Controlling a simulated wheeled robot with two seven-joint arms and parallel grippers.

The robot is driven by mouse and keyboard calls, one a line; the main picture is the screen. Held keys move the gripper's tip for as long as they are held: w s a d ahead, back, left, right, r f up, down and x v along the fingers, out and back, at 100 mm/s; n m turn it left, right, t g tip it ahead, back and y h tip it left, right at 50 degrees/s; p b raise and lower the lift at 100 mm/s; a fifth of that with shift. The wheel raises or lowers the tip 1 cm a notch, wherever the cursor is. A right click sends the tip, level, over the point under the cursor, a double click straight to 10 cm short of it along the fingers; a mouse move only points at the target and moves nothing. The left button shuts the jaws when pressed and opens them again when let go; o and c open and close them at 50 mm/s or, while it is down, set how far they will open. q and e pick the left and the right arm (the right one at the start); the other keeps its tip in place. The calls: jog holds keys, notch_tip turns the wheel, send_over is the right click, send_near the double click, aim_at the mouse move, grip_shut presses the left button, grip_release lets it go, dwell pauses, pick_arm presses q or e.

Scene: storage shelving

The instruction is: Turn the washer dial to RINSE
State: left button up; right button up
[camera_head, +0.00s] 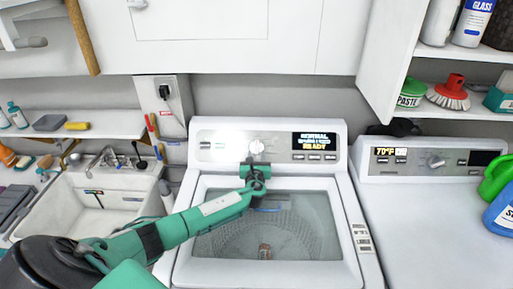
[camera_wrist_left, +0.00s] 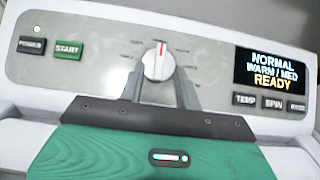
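The washer dial (camera_head: 256,147) is a round white knob on the washer's control panel. In the left wrist view the dial (camera_wrist_left: 158,62) has a red mark pointing up, with small unreadable labels around it. My left gripper (camera_head: 257,163) is just in front of and below the dial. In the left wrist view the gripper (camera_wrist_left: 160,84) is open, with one finger on each side of the dial's lower part; I cannot tell whether they touch it. The washer display (camera_wrist_left: 271,69) reads NORMAL, WARM / MED, READY. My right gripper is not in view.
The washer's glass lid (camera_head: 310,235) is below my left arm. Power (camera_wrist_left: 31,46) and green START (camera_wrist_left: 68,50) buttons lie left of the dial; TEMP (camera_wrist_left: 244,99) and SPIN (camera_wrist_left: 273,102) lie right. A dryer (camera_head: 430,220) stands right, a sink (camera_head: 95,205) left.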

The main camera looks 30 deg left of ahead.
aim_at(257, 145)
pick_arm(q)
jog(key=shift+x, duration=2.4)
jog(key=shift+d, duration=0.1)
grip_shut()
